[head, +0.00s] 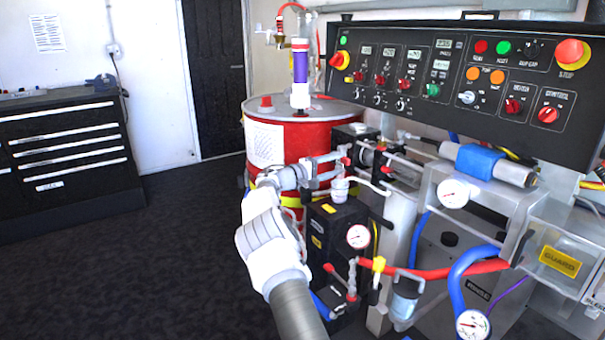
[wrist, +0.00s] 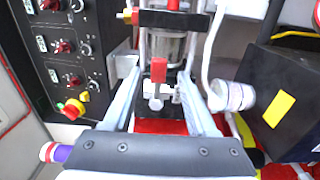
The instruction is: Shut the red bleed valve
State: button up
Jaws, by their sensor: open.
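A small valve with a red handle (wrist: 158,69), which I take to be the bleed valve, is in the middle of the wrist view. Its handle points up in that picture, above a pale metal body (wrist: 155,88), below a clear cylinder. My gripper (wrist: 157,78) is open, with one finger on each side of the valve; I see no contact. In the head view my gripper (head: 333,170) is in front of the red drum, by the pump frame. A small red part (head: 346,161) shows at its fingertips, mostly hidden by the fingers.
The red drum (head: 285,138) stands behind my gripper. A black box with a yellow label (wrist: 279,109) and a white cup-like fitting (wrist: 232,95) are close on the right. The control panel (head: 460,85) overhangs the machine. Open floor (head: 130,255) lies to the left.

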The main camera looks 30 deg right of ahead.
jog(key=s+a+p, duration=0.1)
jog(key=a+p, duration=0.1)
jog(key=a, duration=1.1)
jog(key=shift+s+d, duration=0.1)
jog(key=s+a+r+m+g+y, duration=0.1)
jog(key=s+r+m+y, duration=0.2)
jog(key=s, duration=0.5)
jog(key=s+a+r+g+y, duration=0.1)
jog(key=s+r+y, duration=0.2)
jog(key=s+y, duration=0.3)
jog(key=s+a+n+t+y, duration=0.1)
jog(key=s+a+t+y, duration=0.3)
jog(key=s+a, duration=0.95)
jog(key=s+a+n+t+y, duration=0.15)
jog(key=s+a+y, duration=0.35)
jog(key=s+a, duration=0.9)
jog(key=s+d+r+p, duration=0.1)
jog(key=r+p, duration=1)
jog(key=s+d+r+p, duration=0.1)
jog(key=d+r+p, duration=0.1)
jog(key=r+p, duration=0.8)
jog(key=shift+s+d+r+p, duration=0.3)
jog(key=shift+r+p, duration=0.1)
jog(key=shift+r, duration=0.35)
